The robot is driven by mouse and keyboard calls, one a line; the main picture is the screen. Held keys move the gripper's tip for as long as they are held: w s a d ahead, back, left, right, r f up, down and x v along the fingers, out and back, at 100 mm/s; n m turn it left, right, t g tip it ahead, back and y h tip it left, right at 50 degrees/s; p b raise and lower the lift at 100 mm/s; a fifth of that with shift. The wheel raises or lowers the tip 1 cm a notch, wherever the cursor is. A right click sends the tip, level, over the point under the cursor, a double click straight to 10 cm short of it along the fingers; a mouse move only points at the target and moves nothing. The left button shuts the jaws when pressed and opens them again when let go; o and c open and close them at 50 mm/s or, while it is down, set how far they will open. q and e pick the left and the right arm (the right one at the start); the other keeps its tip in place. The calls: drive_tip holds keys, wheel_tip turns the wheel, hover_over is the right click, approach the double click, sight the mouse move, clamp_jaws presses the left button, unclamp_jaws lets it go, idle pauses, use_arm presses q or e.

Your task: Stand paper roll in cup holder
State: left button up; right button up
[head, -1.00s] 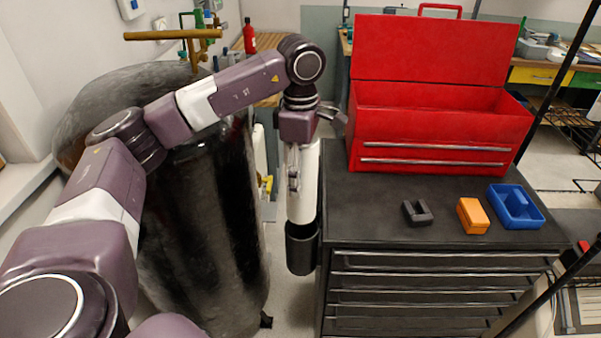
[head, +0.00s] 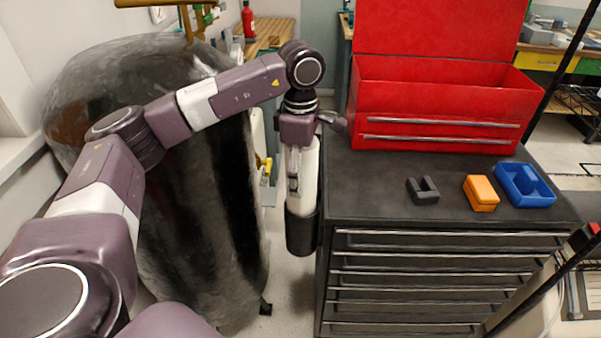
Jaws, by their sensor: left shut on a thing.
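The paper roll (head: 308,182) is white and upright. My left gripper (head: 293,180) points down along it and is shut on it at its upper part. The cup holder (head: 301,232) is a black cylinder on the left side of the black drawer cabinet. The roll's lower end meets the holder's mouth and seems to be inside it; the holder's front wall hides how deep it reaches. My right gripper is not in view.
On the black cabinet (head: 370,185) stands an open red toolbox (head: 440,105). A dark notched block (head: 423,192), an orange block (head: 481,193) and a blue tray (head: 526,185) lie on its top. A big black tank (head: 190,220) stands behind my left arm.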

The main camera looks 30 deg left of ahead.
use_arm(q)
drive_tip(key=shift+f+b, duration=2)
drive_tip(key=shift+f, duration=1.1)
drive_tip(key=shift+c, duration=0.2)
drive_tip(key=o, duration=1.4)
drive_tip(key=shift+o, duration=0.2)
wheel_tip(320, 180, up, 12)
drive_tip(key=shift+f, duration=0.1)
